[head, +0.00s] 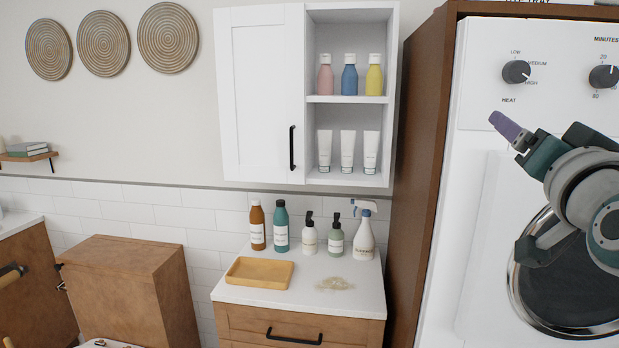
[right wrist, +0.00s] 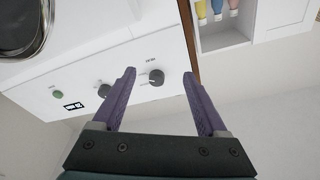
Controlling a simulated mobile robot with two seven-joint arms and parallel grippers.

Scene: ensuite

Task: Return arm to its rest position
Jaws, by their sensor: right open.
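My right arm comes in from the right in the head view, raised in front of the white dryer (head: 480,90). Its right gripper (head: 501,122) points up and left, with a purple finger showing beside the heat knob (head: 516,72). In the right wrist view the two purple fingers of the right gripper (right wrist: 160,76) are spread apart with nothing between them. Past them are the dryer's control panel (right wrist: 125,105), a dark knob (right wrist: 156,77) and a green button (right wrist: 57,94). My left gripper does not show.
A tall brown side panel (head: 418,170) borders the dryer. Left of it, a white wall cabinet (head: 258,90) hangs above a counter (head: 310,299) with several bottles, a wooden tray (head: 259,280) and a small clear item (head: 334,284). Open space lies before the counter.

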